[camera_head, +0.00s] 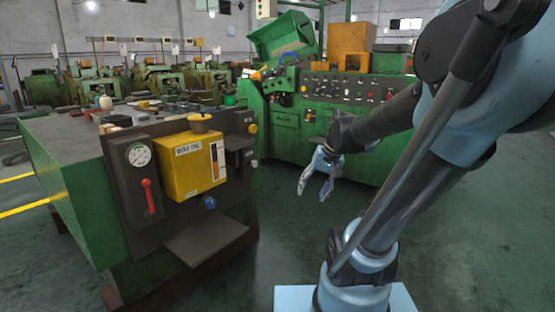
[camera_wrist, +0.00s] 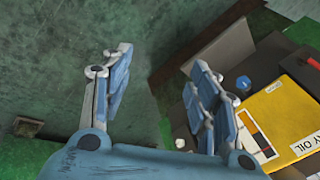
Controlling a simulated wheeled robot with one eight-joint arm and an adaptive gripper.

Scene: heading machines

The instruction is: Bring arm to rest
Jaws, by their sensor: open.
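My gripper (camera_head: 318,186) is open and empty in the head view, hanging in the air right of the yellow way oil box, with its fingers pointing down. In the wrist view its two blue fingers (camera_wrist: 160,90) stand apart, with nothing between them but floor and a machine's edge behind. My arm (camera_head: 400,200) is raised and bent, reaching in from the right side of the head view.
A green machine (camera_head: 70,190) with a yellow way oil box (camera_head: 190,165), a gauge and a small grey shelf (camera_head: 205,238) stands at the left. Another green machine (camera_head: 290,130) with a control panel stands behind my gripper. Green floor (camera_head: 285,235) lies clear between.

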